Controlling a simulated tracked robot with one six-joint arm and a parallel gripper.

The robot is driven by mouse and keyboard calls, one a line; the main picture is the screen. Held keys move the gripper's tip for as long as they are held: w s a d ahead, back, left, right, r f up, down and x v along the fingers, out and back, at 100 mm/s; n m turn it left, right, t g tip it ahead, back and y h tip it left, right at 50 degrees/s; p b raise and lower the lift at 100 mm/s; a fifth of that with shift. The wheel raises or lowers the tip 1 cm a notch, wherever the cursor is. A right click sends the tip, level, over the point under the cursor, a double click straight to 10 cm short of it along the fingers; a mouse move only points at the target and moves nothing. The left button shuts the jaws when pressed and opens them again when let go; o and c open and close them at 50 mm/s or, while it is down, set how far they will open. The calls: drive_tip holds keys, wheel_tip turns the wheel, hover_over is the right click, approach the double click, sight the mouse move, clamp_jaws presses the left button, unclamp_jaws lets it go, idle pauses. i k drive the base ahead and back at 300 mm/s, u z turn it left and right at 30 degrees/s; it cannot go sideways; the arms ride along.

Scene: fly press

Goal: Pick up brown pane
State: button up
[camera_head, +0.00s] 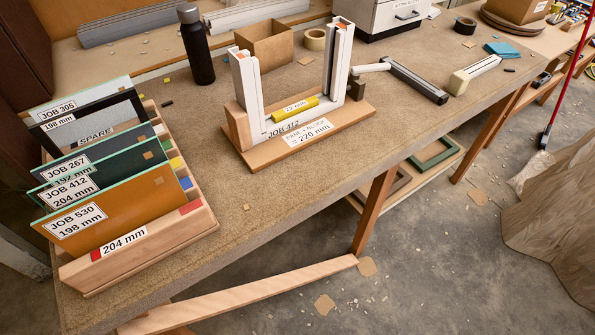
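The brown pane (125,213) is an orange-brown sheet with a pale green top edge, at the front of a wooden rack (150,248) on the left of the bench. Its label reads JOB 530, 198 mm. It leans in the rack with its lower edge hidden behind the rack's front board, which is marked 204 mm. Behind it stand a dark green pane (120,178) labelled JOB 412, 204 mm, another dark pane labelled JOB 267 (73,166), and panes labelled SPARE (95,136) and JOB 305 (60,109). My gripper is not in view.
A white U-shaped frame (254,98) stands on a wooden block marked JOB 412, right of the rack. A dark bottle (197,48), a cardboard box (264,45) and a tape roll (315,40) stand behind. The bench (245,190) is mostly bare between rack and frame.

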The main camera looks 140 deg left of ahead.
sight(80, 228)
drive_tip(key=z, duration=1.95)
drive_tip(key=k, duration=0.85)
drive_tip(key=z, duration=1.6)
